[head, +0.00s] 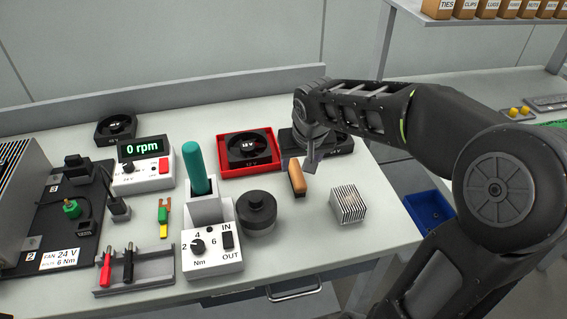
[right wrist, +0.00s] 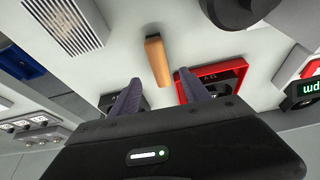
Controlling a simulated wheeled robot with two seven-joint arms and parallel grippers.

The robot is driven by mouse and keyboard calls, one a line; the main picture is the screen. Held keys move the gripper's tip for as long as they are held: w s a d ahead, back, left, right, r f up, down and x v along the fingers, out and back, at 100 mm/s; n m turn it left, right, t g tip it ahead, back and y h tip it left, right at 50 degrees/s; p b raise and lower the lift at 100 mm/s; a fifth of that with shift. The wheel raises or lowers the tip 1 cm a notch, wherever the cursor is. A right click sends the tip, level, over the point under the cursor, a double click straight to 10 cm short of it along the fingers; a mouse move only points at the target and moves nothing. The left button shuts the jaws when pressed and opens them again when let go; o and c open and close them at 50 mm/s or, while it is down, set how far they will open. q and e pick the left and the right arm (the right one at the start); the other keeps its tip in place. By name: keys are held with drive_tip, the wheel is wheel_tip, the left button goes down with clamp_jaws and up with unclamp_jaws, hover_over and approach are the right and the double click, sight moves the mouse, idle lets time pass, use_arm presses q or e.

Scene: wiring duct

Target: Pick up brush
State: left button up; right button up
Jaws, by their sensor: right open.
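The brush (head: 297,178) has a tan wooden handle and a dark lower edge. It sits on the bench between the round black knob-topped part and the finned metal block. My right gripper (head: 300,165) is over it from behind, with a finger showing on each side. In the right wrist view the brush (right wrist: 157,62) lies beyond the open fingertips (right wrist: 161,84), roughly in line with the gap between them. The fingers look empty. My left gripper is not in view.
A finned metal block (head: 348,205) stands right of the brush. A black round part (head: 257,213) stands left, beside a white torque unit (head: 212,250). A red tray with a fan (head: 249,151) and a black fan (head: 330,143) lie behind. The bench in front of the brush is clear.

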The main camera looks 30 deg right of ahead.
sight(297, 173)
drive_tip(key=shift+s, duration=0.15)
drive_tip(key=shift+x, duration=1.25)
drive_tip(key=shift+f, duration=0.1)
drive_tip(key=shift+x, duration=2.55)
drive_tip(key=shift+f+b, duration=0.1)
drive_tip(key=shift+b, duration=0.3)
drive_tip(key=shift+c, duration=0.4)
clamp_jaws()
